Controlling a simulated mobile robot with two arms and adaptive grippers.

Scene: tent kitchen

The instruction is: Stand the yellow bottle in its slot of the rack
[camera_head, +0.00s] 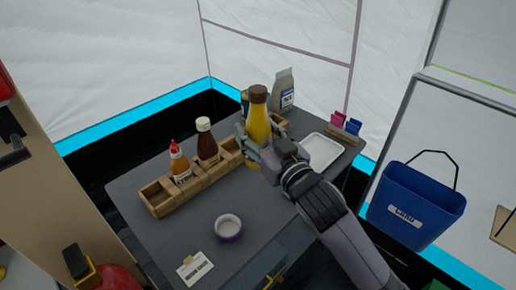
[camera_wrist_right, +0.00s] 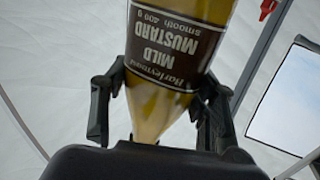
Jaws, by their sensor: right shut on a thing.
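The yellow mustard bottle (camera_head: 258,122) with a brown cap is upright in my right gripper (camera_head: 258,150), at the right end of the wooden rack (camera_head: 164,208). In the right wrist view the bottle (camera_wrist_right: 160,112) with its brown "Mild Mustard" label sits between the two fingers of the right gripper (camera_wrist_right: 160,110). The rack holds an orange-red sauce bottle (camera_head: 181,168) and a dark brown bottle (camera_head: 207,146) in its slots. Its leftmost slot looks empty. My left gripper is not in view.
The rack stands on a dark grey table (camera_head: 150,240). A small purple-rimmed bowl (camera_head: 229,236) and a label card (camera_head: 195,268) lie in front. A white tray (camera_head: 321,151) is right of the gripper. A grey bag (camera_head: 284,90) stands behind. A blue bin (camera_head: 415,200) hangs at right.

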